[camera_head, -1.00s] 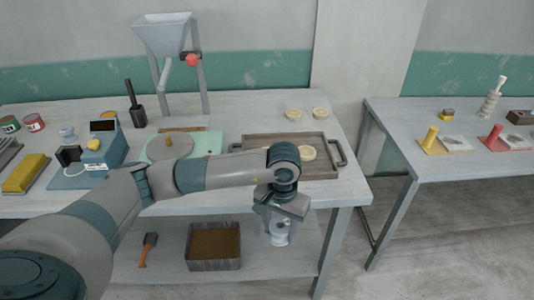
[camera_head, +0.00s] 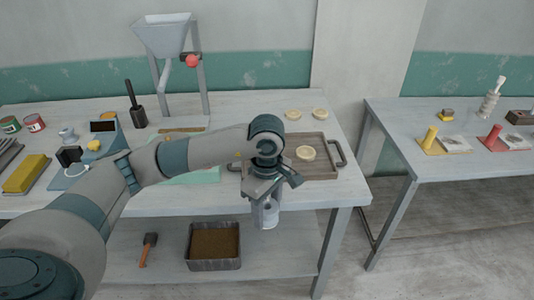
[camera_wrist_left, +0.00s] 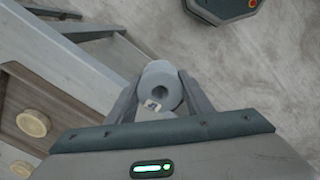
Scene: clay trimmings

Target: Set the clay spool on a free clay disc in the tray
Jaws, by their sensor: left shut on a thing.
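My left gripper (camera_head: 267,198) is shut on the clay spool (camera_head: 269,215), a pale grey piece hanging below it in front of the table's front edge. In the left wrist view the spool (camera_wrist_left: 161,82) sits between the two fingers, with a dark hole in its end and a small marked label. The brown tray (camera_head: 328,172) stands on the table just beyond the gripper. A cream clay disc (camera_head: 305,153) lies in it with nothing on top; my arm hides the tray's left part. My right gripper is not in view.
Two more cream discs (camera_head: 293,114) (camera_head: 320,114) lie on the table behind the tray. A hopper stand (camera_head: 165,40) rises at the back. A metal bin (camera_head: 213,265) sits on the lower shelf. A second table (camera_head: 400,140) stands right, across a gap.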

